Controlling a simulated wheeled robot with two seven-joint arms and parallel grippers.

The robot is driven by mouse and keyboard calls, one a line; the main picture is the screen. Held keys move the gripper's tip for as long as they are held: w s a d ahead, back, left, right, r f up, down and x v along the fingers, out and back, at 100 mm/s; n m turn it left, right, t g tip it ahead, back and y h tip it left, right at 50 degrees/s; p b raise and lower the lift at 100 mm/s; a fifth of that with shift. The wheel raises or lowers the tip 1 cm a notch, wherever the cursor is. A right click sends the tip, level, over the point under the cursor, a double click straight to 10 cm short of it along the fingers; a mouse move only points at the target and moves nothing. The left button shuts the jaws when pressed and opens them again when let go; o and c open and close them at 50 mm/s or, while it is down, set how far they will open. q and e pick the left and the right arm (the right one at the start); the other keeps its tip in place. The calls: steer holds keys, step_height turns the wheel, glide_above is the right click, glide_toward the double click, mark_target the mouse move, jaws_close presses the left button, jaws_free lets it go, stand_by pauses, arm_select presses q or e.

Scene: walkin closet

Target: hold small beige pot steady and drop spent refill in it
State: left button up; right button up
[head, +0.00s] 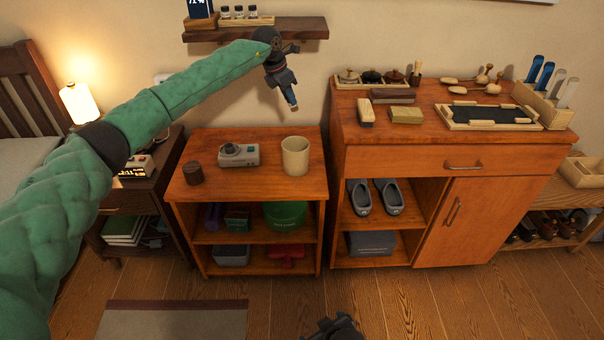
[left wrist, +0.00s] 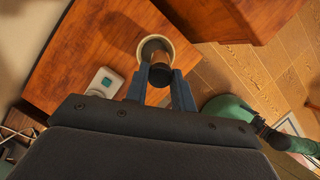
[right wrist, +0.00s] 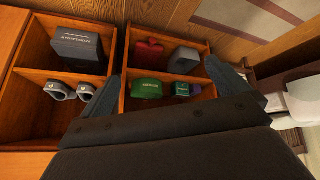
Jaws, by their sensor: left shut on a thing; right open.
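The small beige pot (head: 295,157) stands upright on the low wooden cabinet, near its right end. My left gripper (head: 289,92) is above the pot, shut on the spent refill (head: 292,103), a small dark cylinder with a brownish band. In the left wrist view the refill (left wrist: 158,62) hangs between the fingertips and overlaps the pot's opening from above. The head view shows a clear gap between the refill and the pot. My right gripper (right wrist: 168,78) is open and empty, in front of the cabinets; only a dark part of it shows at the bottom of the head view.
A grey device (head: 239,155) and a dark brown cylinder (head: 193,173) stand left of the pot. A wall shelf (head: 257,32) is close behind my left gripper. A taller cabinet (head: 452,160) with brushes and trays rises on the right. The floor in front has a rug (head: 175,318).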

steer(key=w+r+n+t+h, duration=0.3)
steer(key=w+n, duration=0.5)
steer(key=w, duration=0.9)
steer(key=n+t+y, duration=0.5)
steer(key=n+t, duration=0.3)
steer(key=n, duration=1.6)
glide_toward(296, 160)
steer(key=w+f, duration=0.2)
steer(key=f, duration=0.1)
steer(key=shift+w+d+f, duration=0.2)
steer(key=shift+f, duration=0.1)
steer(key=shift+w+n, duration=0.4)
steer(key=x, duration=1.1)
steer(key=shift+w+a, duration=0.1)
steer(key=shift+w, duration=0.15)
